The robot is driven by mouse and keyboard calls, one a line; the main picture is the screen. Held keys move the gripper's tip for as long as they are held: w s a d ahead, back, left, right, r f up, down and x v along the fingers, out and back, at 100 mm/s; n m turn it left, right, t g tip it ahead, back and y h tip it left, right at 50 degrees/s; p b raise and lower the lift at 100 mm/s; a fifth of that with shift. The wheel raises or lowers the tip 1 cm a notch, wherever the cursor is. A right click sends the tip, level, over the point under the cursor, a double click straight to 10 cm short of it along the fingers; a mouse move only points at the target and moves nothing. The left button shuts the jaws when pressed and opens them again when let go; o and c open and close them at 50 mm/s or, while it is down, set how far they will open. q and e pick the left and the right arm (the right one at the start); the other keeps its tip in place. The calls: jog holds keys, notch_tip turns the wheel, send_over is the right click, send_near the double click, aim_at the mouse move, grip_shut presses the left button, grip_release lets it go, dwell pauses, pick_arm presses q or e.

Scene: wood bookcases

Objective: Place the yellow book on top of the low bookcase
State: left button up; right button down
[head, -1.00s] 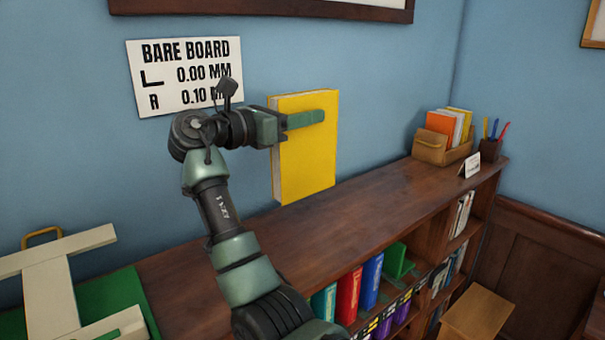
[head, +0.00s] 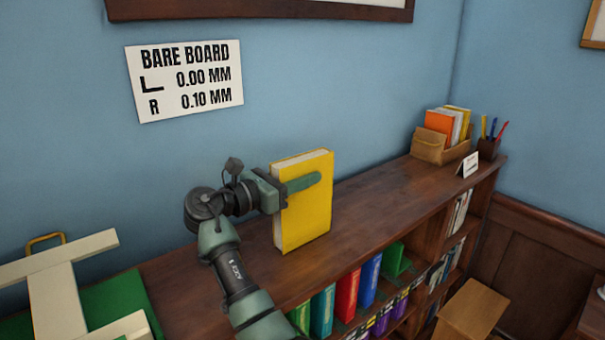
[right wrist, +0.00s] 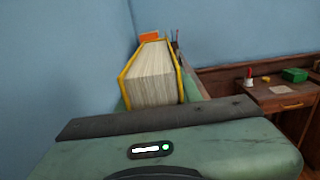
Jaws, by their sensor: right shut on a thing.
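The yellow book (head: 309,205) stands upright in my right gripper (head: 302,184), with one green finger across its yellow cover. Its lower edge is at or just above the wooden top of the low bookcase (head: 385,198); I cannot tell whether it touches. In the right wrist view the book (right wrist: 152,78) shows its page edges between its yellow covers, beyond my wrist housing. The gripper is shut on the book. My left gripper is not in view.
An organizer (head: 440,146) with papers, a pen cup (head: 488,149) and a small card (head: 470,164) stand at the top's far right end. Binders (head: 346,292) fill the shelf below. A cream frame (head: 55,280) and green panel (head: 120,298) are at left. The top between is clear.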

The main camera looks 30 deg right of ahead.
jog(key=shift+r, duration=0.15)
jog(key=c, duration=1)
grip_release()
jog(key=shift+a+f, duration=0.1)
jog(key=shift+f, duration=0.15)
jog(key=shift+o, duration=0.2)
jog(key=shift+s, duration=0.1)
jog(key=shift+r, duration=0.1)
jog(key=a+b, duration=0.3)
jog(key=a, duration=0.4)
jog(key=shift+s+a, duration=0.25)
